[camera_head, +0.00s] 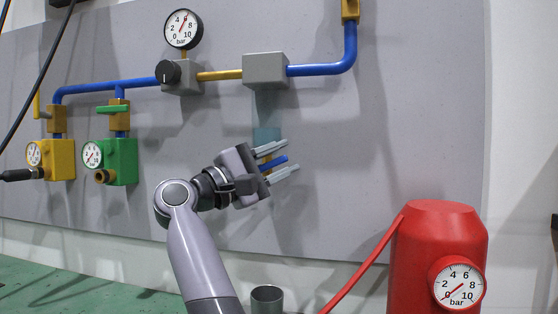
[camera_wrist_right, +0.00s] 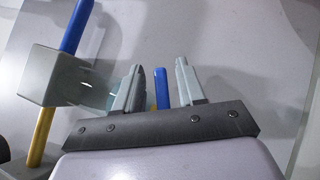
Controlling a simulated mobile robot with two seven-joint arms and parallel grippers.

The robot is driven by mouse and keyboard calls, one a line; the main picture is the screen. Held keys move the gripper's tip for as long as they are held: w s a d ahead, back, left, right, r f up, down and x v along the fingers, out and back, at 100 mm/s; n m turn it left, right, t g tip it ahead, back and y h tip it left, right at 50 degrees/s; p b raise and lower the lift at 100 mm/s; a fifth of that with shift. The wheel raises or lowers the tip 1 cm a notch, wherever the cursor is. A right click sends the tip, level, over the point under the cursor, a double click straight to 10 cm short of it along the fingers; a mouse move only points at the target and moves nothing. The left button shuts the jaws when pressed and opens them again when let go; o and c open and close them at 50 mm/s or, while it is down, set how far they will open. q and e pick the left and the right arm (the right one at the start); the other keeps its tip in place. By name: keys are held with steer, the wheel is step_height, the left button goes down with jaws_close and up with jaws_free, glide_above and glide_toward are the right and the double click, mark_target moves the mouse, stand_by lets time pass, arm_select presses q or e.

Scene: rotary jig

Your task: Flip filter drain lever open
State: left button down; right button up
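The filter's grey head (camera_head: 265,70) sits in the pipe line on the wall panel, with a translucent bowl (camera_head: 267,134) hanging under it. The blue drain lever (camera_head: 275,163) is below the bowl and sticks out to the right. My right gripper (camera_head: 284,158) is open around the lever, one finger above it and one below. In the right wrist view the lever (camera_wrist_right: 162,88) stands between the two fingers, with a gap on each side. The filter head (camera_wrist_right: 56,78) and bowl are at left there. My left gripper is not in view.
A regulator with a black knob (camera_head: 168,72) and a gauge (camera_head: 183,29) is left of the filter. Yellow (camera_head: 60,160) and green (camera_head: 124,160) valve blocks are farther left. A red tank (camera_head: 420,250) and grey cup (camera_head: 267,299) stand below. The panel right of the gripper is clear.

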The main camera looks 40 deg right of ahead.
mark_target(274, 160)
jaws_close()
steer(key=shift+n+b, duration=0.3)
steer(key=shift+a+r+n+t+h, duration=0.1)
steer(key=shift+r+n+t+h, duration=0.1)
steer(key=shift+n+t+h, duration=0.25)
jaws_free()
steer(key=shift+w, duration=0.1)
steer(key=b+v, duration=0.1)
steer(key=v, duration=0.5)
steer(key=shift+a, duration=0.15)
steer(key=shift+a+f, duration=0.25)
steer(key=shift+a, duration=0.2)
